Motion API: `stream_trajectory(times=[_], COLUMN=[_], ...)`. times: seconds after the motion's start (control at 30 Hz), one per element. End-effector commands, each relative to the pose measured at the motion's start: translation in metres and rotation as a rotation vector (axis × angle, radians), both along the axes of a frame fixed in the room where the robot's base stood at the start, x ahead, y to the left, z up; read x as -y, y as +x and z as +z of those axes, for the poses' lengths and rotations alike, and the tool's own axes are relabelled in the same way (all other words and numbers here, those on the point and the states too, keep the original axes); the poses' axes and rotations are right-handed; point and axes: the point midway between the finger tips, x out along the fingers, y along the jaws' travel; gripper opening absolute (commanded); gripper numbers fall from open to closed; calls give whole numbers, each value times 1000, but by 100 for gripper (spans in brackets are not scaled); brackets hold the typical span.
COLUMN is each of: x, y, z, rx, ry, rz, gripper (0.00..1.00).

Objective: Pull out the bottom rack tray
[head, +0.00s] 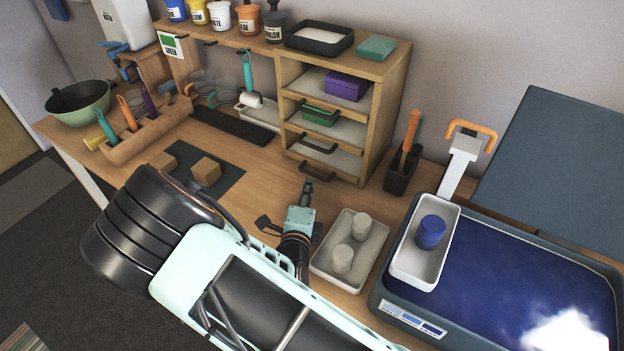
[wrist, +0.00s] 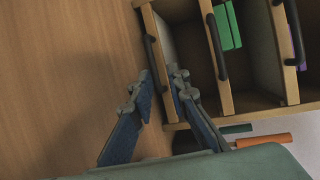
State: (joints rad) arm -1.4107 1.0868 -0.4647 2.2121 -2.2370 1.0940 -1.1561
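The wooden rack (head: 375,125) stands on the bench with stacked trays. The bottom rack tray (head: 338,161) is pale, looks empty, and sits in the rack. Its dark handle (head: 317,173) is on its front; in the wrist view the handle (wrist: 151,55) is the leftmost one. My gripper (head: 305,190) is just in front of the rack, low by this handle. In the wrist view my gripper (wrist: 163,80) is open, its two fingers apart on either side of the handle's lower end. I cannot tell whether a finger touches it.
The middle tray holds a green box (head: 320,116); the top tray holds a purple box (head: 346,86). A pale tray with two cups (head: 322,262) lies right of my gripper. A dark holder (head: 401,176) stands right of the rack. Wooden blocks (head: 206,171) lie left.

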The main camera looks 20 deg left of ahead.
Motion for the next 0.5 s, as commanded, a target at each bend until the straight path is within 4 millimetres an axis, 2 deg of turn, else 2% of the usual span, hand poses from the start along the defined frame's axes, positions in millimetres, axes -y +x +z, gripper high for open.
stream_trajectory(times=[0.03, 0.1, 0.3, 0.5], x=[0, 0, -6, -9], y=[0, 6, 46, 68], z=[-12, -19, -24, -28], rx=[-1, 3, 3, 2], ry=[-3, 0, 2, 2], rz=[1, -2, -3, -2], gripper=[16, 16, 16, 16])
